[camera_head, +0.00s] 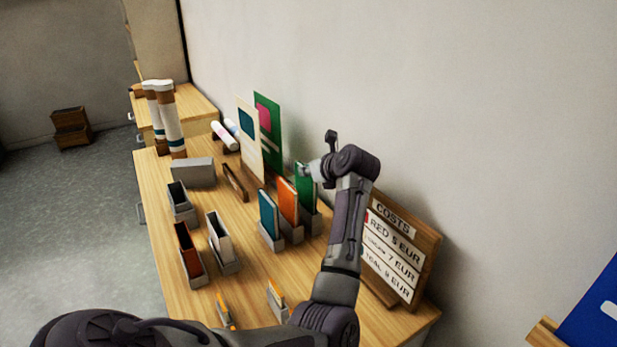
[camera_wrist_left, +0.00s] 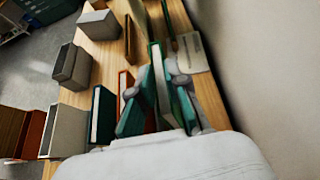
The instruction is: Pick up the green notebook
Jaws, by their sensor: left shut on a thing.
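The green notebook (camera_head: 306,187) stands upright at the grey holder (camera_head: 312,224), at the right end of a row of books near the wall. My left gripper (camera_head: 308,171) is at its upper edge, shut on it. In the left wrist view the green notebook (camera_wrist_left: 158,75) shows its pale page edge between the two fingers of my left gripper (camera_wrist_left: 161,78). I cannot tell whether its lower end is clear of the holder. My right gripper is not in view.
An orange book (camera_head: 287,203) and a teal book (camera_head: 267,215) stand close beside it. A costs sign (camera_head: 391,262) is near my forearm. Tall boards (camera_head: 268,130) stand behind, by the wall.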

